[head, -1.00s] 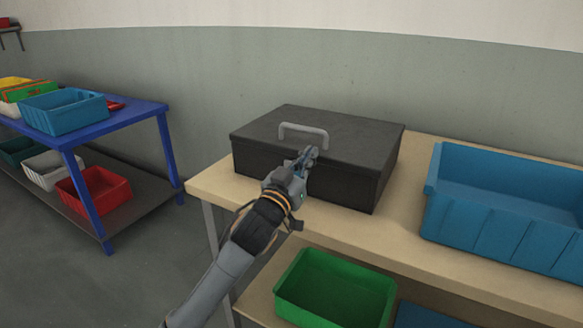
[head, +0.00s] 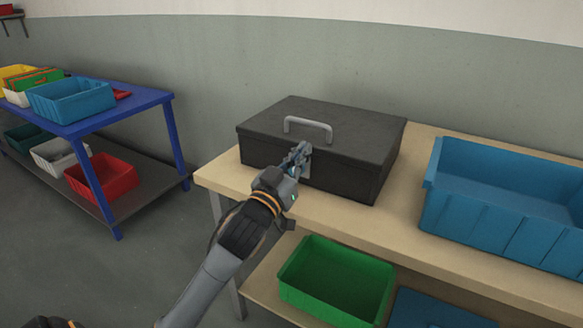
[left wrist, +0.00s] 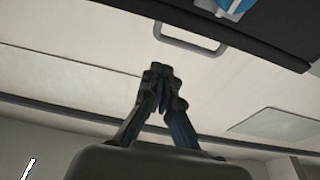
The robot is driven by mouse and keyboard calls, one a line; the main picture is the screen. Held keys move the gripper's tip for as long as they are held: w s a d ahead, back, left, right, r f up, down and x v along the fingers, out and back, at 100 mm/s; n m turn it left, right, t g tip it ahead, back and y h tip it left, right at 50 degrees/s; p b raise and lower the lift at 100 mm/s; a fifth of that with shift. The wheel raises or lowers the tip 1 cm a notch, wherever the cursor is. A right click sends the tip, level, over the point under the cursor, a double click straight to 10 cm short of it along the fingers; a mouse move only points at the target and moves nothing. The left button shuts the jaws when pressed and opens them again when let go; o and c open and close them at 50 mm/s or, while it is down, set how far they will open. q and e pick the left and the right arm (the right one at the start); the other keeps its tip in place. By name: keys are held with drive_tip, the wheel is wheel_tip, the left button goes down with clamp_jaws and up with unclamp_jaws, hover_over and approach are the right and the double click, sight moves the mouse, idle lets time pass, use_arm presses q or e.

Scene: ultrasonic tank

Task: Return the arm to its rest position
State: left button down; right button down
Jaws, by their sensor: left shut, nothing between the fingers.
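My left gripper (head: 302,150) is shut and empty. In the head view its fingertips show in front of the black box (head: 345,133), just below the box's grey handle (head: 308,126). I cannot tell whether they touch the box. In the left wrist view the closed fingers (left wrist: 160,72) point up, with the grey handle (left wrist: 188,42) and the dark box (left wrist: 265,35) beyond them. The box is closed and stands on the wooden table (head: 440,225). My right gripper is not in view.
A large blue bin (head: 500,215) stands on the table to the right of the box. A green bin (head: 338,284) sits on the shelf below. A blue rack (head: 150,100) with several bins stands at the left. Grey floor lies between.

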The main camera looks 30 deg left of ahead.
use_arm(q)
drive_tip(key=v, duration=0.4)
drive_tip(key=shift+s+f, duration=0.1)
drive_tip(key=shift+f, duration=0.1)
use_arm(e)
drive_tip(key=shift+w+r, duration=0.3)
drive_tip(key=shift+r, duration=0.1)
